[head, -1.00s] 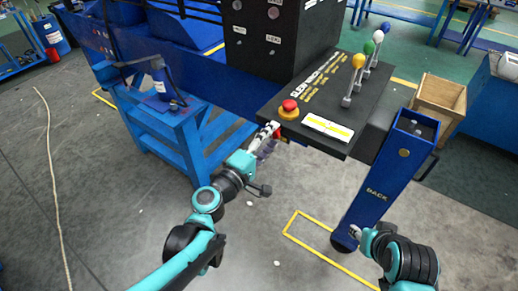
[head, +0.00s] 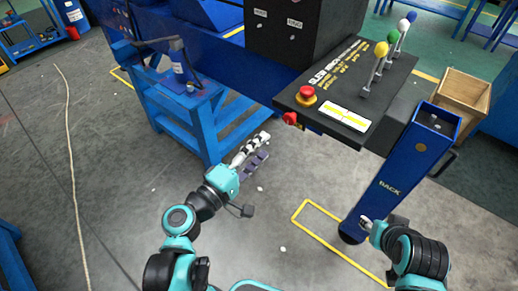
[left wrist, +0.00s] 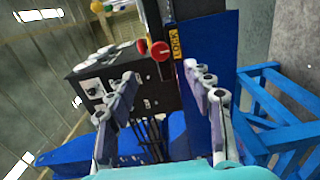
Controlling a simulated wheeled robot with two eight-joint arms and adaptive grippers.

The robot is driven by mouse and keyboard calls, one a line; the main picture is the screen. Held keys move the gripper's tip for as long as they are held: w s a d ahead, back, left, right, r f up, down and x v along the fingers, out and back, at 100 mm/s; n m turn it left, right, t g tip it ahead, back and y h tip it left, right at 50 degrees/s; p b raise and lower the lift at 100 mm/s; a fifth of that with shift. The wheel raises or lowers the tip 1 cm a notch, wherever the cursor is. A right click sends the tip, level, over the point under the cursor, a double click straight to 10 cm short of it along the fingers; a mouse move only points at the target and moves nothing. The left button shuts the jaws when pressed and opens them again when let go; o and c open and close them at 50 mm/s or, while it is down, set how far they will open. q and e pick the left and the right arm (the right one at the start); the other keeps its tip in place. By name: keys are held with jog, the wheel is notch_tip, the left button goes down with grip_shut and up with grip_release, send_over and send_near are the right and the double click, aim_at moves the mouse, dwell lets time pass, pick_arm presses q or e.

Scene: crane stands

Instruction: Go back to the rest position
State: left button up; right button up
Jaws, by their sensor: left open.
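My left gripper (head: 254,152) is open and empty in the head view, low and to the left of the control panel, apart from it. Its two fingers also show spread in the left wrist view (left wrist: 165,90). My right gripper (head: 366,223) is partly seen at the lower right of the head view, in front of the blue post; I cannot tell if it is open or shut. The control panel (head: 378,97) carries a red button (head: 306,95) on a yellow base and levers with yellow, green, white and blue knobs. A red knob (head: 291,119) shows on its side edge.
A blue post marked BACK (head: 390,190) stands right of centre, with a wooden box (head: 463,96) behind it. A blue stand (head: 190,108) is at the left of the panel. Yellow lines (head: 325,243) mark the floor.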

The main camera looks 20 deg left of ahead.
dwell(0.5)
pick_arm(q)
jog(key=s+d+f+m+g, duration=0.1)
jog(key=d+f+m+g, duration=0.3)
jog(key=f+m+g, duration=0.25)
jog(key=s+a+f+m+g+y, duration=0.3)
jog(key=a+f+m+y, duration=0.1)
jog(key=a+m+y, duration=0.2)
jog(key=shift+s+a+f+m, duration=0.35)
jog(key=shift+a+m, duration=0.15)
jog(key=shift+m, duration=0.15)
